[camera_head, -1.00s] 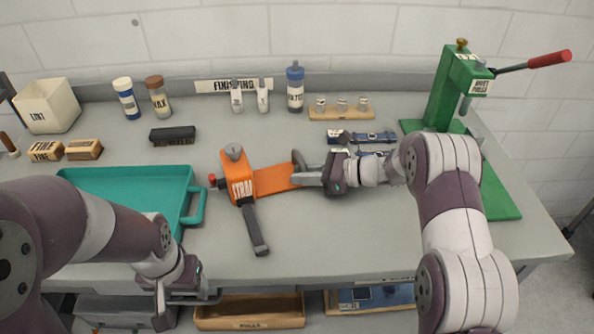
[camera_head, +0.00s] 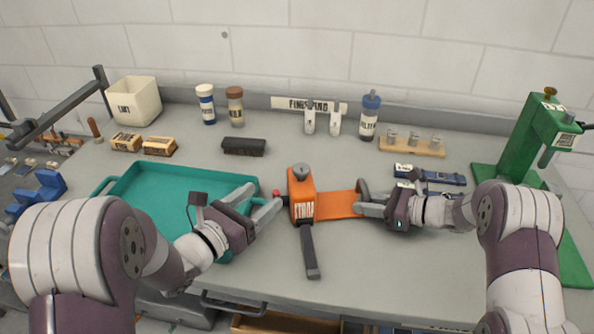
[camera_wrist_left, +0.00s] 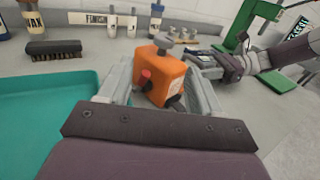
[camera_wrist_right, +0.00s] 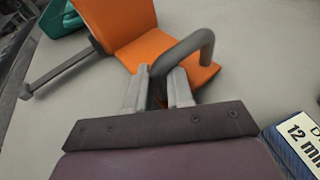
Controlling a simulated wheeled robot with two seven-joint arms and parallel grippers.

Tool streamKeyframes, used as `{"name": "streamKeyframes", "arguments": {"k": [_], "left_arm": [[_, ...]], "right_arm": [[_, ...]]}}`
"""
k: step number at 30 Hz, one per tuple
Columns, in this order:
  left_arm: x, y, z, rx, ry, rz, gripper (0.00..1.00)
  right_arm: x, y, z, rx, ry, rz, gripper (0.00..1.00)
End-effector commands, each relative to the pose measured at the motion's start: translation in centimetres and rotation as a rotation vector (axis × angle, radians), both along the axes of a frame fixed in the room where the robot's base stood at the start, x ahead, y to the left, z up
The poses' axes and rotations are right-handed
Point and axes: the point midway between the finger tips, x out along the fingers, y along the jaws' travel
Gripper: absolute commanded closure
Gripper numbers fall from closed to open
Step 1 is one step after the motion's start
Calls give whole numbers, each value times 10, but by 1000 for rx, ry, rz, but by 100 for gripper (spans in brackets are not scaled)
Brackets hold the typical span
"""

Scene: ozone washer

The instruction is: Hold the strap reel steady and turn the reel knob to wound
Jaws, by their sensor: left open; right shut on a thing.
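The orange strap reel (camera_head: 301,192) stands on the bench, with a grey knob (camera_head: 300,172) on top and a small red knob (camera_head: 276,193) on its left side. A black lever extends toward the bench front. An orange base plate (camera_head: 338,205) runs right to a grey loop handle (camera_wrist_right: 190,48). My right gripper (camera_head: 366,205) is shut on that handle. My left gripper (camera_head: 262,202) is open just left of the reel. In the left wrist view, the reel (camera_wrist_left: 160,78) and red knob (camera_wrist_left: 145,74) appear between its fingers; contact is unclear.
A teal tray (camera_head: 150,170) lies under and beside my left forearm. A green press (camera_head: 530,140) stands at the right. Bottles, a black brush (camera_head: 244,147) and blocks line the back. Bench in front of the reel is clear.

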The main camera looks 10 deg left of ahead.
Motion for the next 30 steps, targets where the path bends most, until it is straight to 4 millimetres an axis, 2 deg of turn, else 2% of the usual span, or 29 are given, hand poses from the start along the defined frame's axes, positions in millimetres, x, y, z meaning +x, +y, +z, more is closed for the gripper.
{"name": "streamKeyframes", "arguments": {"k": [2,5,12,18,28,29,30], "left_arm": [[0,-6,0,12,-26,-21,35],[13,-16,1,15,-36,-29,35],[66,-45,0,13,-30,-26,35],[95,-59,0,13,-31,-23,35],[101,-62,0,12,-30,-21,35],[101,-62,0,12,-30,-21,42],[101,-62,0,12,-30,-21,55]], "right_arm": [[0,0,1,2,-2,0,96],[0,0,1,2,-2,0,96],[0,0,1,2,-2,-1,96],[0,0,1,2,-2,-1,96],[0,0,1,2,-2,0,96],[0,0,1,2,-2,0,96],[0,0,1,2,-2,0,96]]}}
